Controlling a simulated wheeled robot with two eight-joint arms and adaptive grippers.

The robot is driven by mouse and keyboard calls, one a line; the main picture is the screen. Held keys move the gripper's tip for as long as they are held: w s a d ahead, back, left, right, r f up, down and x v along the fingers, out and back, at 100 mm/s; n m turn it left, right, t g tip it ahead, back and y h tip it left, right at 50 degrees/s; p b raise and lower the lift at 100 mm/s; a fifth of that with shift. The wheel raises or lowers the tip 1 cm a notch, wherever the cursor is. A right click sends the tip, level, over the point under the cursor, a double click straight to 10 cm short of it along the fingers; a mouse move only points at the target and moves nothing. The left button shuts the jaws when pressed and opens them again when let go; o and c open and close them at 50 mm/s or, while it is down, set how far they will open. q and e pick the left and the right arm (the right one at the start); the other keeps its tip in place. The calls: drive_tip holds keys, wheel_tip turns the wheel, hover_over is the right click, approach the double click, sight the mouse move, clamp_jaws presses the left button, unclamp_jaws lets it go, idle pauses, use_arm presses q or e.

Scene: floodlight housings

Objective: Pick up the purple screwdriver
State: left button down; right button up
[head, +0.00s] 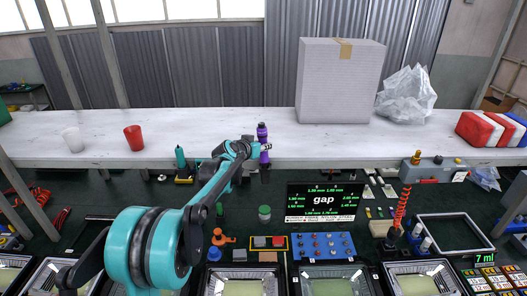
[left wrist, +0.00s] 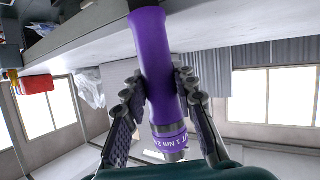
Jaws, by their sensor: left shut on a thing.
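The purple screwdriver (head: 262,132) is upright in the head view, in front of the white shelf's edge. It fills the middle of the left wrist view (left wrist: 157,65), with a silver collar and printed label near one end. My left gripper (head: 257,148) is shut on it; in the left wrist view the two dark fingers (left wrist: 161,92) press on the handle from both sides. My right gripper is not in view.
A white shelf (head: 215,132) spans the scene, with a red cup (head: 134,138), a white cup (head: 73,139), a large box (head: 340,85) and a plastic bag (head: 406,95). Below, the dark bench holds a gap display (head: 324,201), a blue panel (head: 323,246) and several floodlight housings (head: 335,284).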

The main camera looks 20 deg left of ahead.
sight(260, 124)
use_arm(q)
drive_tip(key=r, duration=0.6)
drive_tip(key=a+r, duration=0.1)
drive_tip(key=r, duration=0.2)
drive_tip(key=shift+s+r, duration=0.1)
drive_tip(key=shift+r, duration=0.2)
drive_tip(key=s+a+b, duration=0.1)
drive_tip(key=s+a, duration=0.1)
drive_tip(key=s, duration=1.1)
drive_tip(key=shift+s+a, duration=0.35)
drive_tip(key=shift+s, duration=0.05)
drive_tip(key=shift+f, duration=0.2)
